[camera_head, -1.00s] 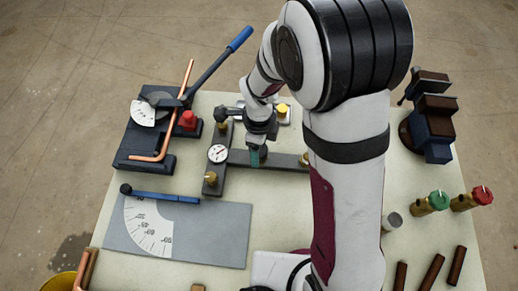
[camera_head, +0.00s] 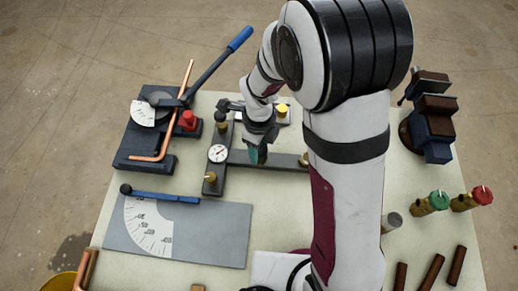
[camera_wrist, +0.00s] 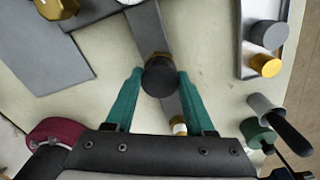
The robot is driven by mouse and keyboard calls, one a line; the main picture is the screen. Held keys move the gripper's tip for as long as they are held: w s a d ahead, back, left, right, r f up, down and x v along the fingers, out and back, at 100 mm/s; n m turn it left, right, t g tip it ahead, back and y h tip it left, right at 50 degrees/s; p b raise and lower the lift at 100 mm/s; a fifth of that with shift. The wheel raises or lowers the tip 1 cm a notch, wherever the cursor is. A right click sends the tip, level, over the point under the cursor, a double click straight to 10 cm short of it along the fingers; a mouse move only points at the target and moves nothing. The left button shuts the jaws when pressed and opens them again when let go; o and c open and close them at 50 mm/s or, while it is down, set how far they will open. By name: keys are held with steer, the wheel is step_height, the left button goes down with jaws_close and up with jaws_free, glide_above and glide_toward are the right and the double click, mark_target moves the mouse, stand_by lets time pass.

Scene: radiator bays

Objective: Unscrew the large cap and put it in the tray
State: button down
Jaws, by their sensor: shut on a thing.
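The large dark cap (camera_wrist: 160,78) sits between the teal fingers of my gripper (camera_wrist: 161,74) in the wrist view, with a finger on each side.
A pressure gauge (camera_head: 217,153) and brass fittings stand on the bar frame. A tube bender (camera_head: 150,130) with a long blue handle (camera_head: 240,39) is at the left. A vise (camera_head: 430,120) and valves with green (camera_head: 439,200) and red (camera_head: 482,195) caps are at the right.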

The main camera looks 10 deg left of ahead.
steer(key=n, duration=1.2)
steer(key=shift+n, duration=0.4)
steer(key=n, duration=1.2)
steer(key=shift+r, duration=0.1)
steer(key=n, duration=0.6)
steer(key=shift+c, duration=2.2)
jaws_free()
